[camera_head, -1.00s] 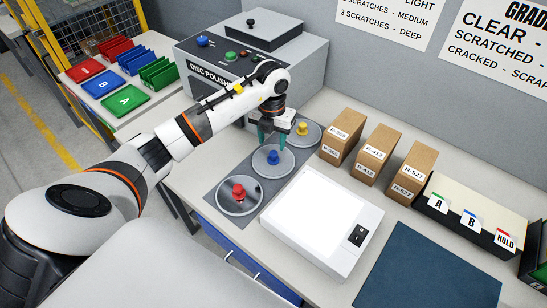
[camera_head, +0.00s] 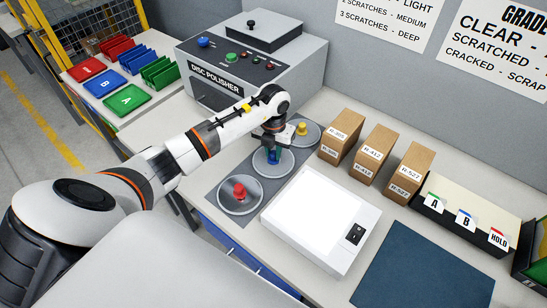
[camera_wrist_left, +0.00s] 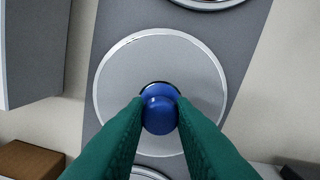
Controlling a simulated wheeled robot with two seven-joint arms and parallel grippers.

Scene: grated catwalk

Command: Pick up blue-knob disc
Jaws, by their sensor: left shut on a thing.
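The blue-knob disc (camera_head: 262,165) is a round silvery disc lying on a grey mat (camera_head: 216,201), between the red-knob disc (camera_head: 239,197) and the yellow-knob disc (camera_head: 314,131). My left gripper (camera_head: 274,155) is directly over it, with its green fingers shut on the blue knob. In the left wrist view, the blue knob (camera_wrist_left: 159,114) sits between the fingertips, and the disc (camera_wrist_left: 118,78) spreads around it. The disc appears to rest on the mat. My right gripper is not in view.
A lit white panel (camera_head: 312,214) lies to the right of the mat. Several cardboard boxes (camera_head: 373,155) stand behind it. The disc polisher (camera_head: 225,82) stands behind the mat. A dark blue pad (camera_head: 425,268) lies empty at the front right.

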